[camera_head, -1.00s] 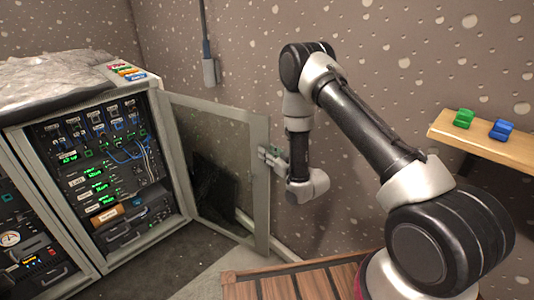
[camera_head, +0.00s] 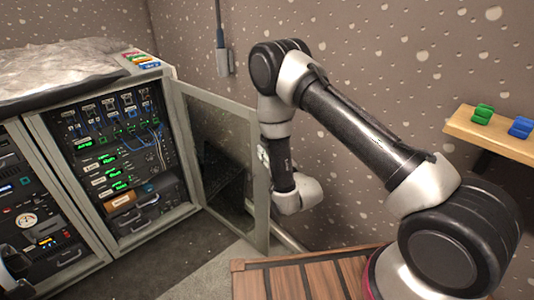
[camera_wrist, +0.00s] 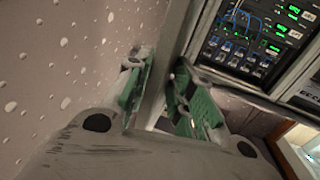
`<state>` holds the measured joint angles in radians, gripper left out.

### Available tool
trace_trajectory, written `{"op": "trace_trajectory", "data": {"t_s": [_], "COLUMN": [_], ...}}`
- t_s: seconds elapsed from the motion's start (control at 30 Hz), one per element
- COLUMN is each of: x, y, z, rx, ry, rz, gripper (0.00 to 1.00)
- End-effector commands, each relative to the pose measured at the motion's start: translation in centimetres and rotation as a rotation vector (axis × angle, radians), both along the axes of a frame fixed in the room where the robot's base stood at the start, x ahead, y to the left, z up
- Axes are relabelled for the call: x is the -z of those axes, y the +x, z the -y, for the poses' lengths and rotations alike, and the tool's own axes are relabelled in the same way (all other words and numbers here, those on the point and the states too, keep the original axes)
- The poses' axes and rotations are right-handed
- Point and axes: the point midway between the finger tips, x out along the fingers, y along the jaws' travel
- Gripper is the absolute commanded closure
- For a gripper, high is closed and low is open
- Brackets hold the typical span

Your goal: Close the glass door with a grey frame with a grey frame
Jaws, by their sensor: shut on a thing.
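The glass door with a grey frame (camera_head: 222,165) stands open, swung out from the right side of the rack cabinet (camera_head: 105,160). Its free edge points toward the lower right, and dark glass fills the frame. My gripper (camera_head: 263,157) is at this free edge, partly hidden behind my wrist. In the wrist view, the two green-padded fingers of my gripper (camera_wrist: 160,92) sit on either side of the grey door frame (camera_wrist: 162,50) and are shut on it.
The cabinet opening beside the door shows lit equipment and blue cables. A wooden slatted surface (camera_head: 305,280) lies below my arm. A wooden shelf (camera_head: 490,137) with green and blue blocks is at right. Grey floor (camera_head: 185,250) in front of the cabinet looks clear.

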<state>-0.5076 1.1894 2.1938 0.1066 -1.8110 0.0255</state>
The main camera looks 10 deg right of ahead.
Motion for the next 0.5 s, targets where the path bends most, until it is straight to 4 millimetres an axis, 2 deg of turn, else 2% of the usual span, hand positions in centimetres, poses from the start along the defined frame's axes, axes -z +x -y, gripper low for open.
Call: {"op": "trace_trajectory", "data": {"t_s": [0.27,0.5], "x": [0.0,0.0], "y": [0.0,-1.0], "z": [0.0,-1.4], "rx": [0.003,0.025], "ry": [0.000,0.000], "rz": [0.000,-0.001], "gripper": [0.97,0.97]}}
